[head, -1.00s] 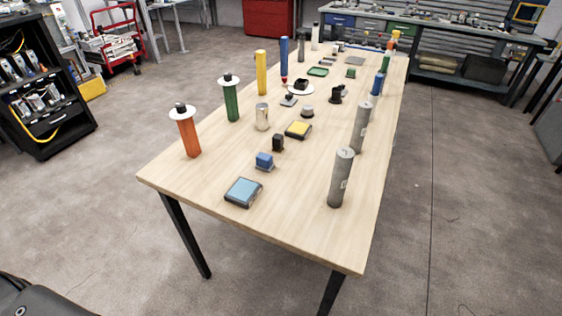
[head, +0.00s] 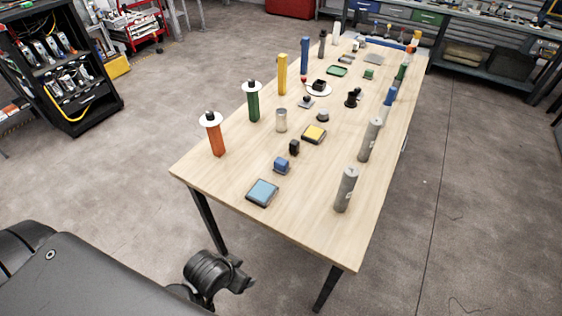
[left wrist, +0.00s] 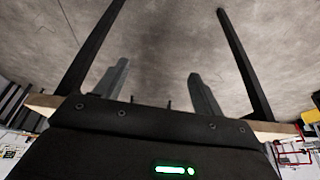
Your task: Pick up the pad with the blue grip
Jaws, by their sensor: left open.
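A small pad with a blue block-shaped grip (head: 281,164) stands on the near half of the wooden table (head: 310,220) in the head view. It lies just behind a flat square pad with a light blue top (head: 262,192). My left gripper (left wrist: 159,84) shows in the left wrist view with its two fingers apart and nothing between them; behind them are bare floor and the table's legs. It is low, off the table's near end, and away from the pad. A dark part of my arm shows at the bottom of the head view. My right gripper is not in view.
A small black block (head: 294,147) and a yellow-topped pad (head: 314,134) stand behind the blue grip. An orange post (head: 215,139) stands to the left and grey cylinders (head: 346,190) to the right. The table's near edge and right front corner are clear.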

